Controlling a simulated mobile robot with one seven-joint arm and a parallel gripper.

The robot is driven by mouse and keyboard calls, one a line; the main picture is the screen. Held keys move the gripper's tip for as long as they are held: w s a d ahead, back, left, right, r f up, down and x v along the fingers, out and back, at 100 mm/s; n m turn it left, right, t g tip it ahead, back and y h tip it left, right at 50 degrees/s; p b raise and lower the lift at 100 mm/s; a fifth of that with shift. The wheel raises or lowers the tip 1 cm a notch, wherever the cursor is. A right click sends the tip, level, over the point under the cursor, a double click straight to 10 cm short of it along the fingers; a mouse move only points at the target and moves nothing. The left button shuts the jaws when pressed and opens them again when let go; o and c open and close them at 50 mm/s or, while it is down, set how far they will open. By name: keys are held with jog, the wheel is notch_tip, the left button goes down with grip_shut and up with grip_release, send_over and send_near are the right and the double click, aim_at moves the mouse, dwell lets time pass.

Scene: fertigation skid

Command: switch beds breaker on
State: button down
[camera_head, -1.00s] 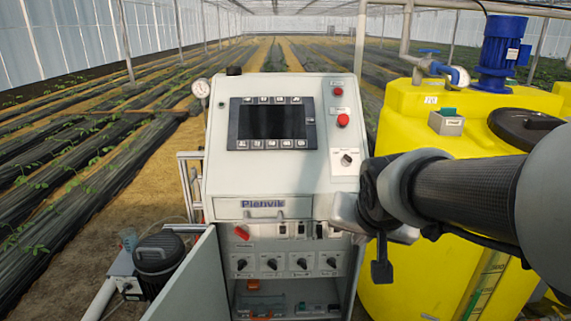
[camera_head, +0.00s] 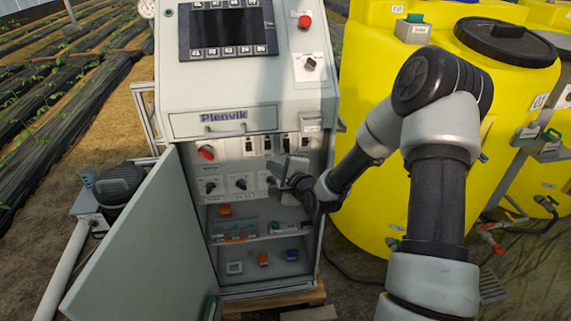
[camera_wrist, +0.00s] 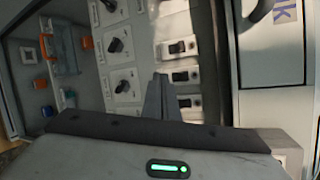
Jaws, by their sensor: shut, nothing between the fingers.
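A row of small dark breaker switches (camera_head: 267,144) sits on the light panel under the drawer of the open cabinet. Several of them also show close up in the wrist view, including one dark toggle (camera_wrist: 182,47) on its pale plate. Their labels are too small to read, so I cannot tell which is the beds breaker or how each is set. My gripper (camera_head: 282,168) is shut and empty in front of the panel, at the right part of the knob row. In the wrist view its fingertips (camera_wrist: 160,80) lie between the knobs and the breakers. Contact cannot be told.
A red rotary handle (camera_head: 206,153) is left of the breakers; black knobs (camera_head: 240,184) run below them. The cabinet door (camera_head: 145,245) stands open to the left. The drawer (camera_head: 222,122) is above. Yellow tanks (camera_head: 370,215) stand at the right.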

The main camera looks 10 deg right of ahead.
aim_at(286, 143)
jog(key=s+d+f+m+t+h+b, duration=0.1)
jog(key=d+f+m+t+h+b, duration=0.2)
jog(key=f+m, duration=0.6)
jog(key=d+m+t+h, duration=0.2)
jog(key=m+t, duration=0.1)
jog(key=m, duration=0.5)
jog(key=shift+d+m+t, duration=0.2)
jog(key=shift+m+t, duration=0.1)
jog(key=w, duration=0.3)
jog(key=w+r, duration=0.1)
jog(key=w, duration=0.2)
jog(key=w+r, duration=0.1)
jog(key=w, duration=0.2)
jog(key=shift+w, duration=0.15)
jog(key=shift+s+r+p, duration=0.2)
jog(key=shift+s+r, duration=0.25)
jog(key=shift+r, duration=0.4)
jog(key=shift+s+r+p, duration=0.2)
jog(key=shift+s+r, duration=0.2)
jog(key=shift+r, duration=0.45)
jog(key=shift+r, duration=0.15)
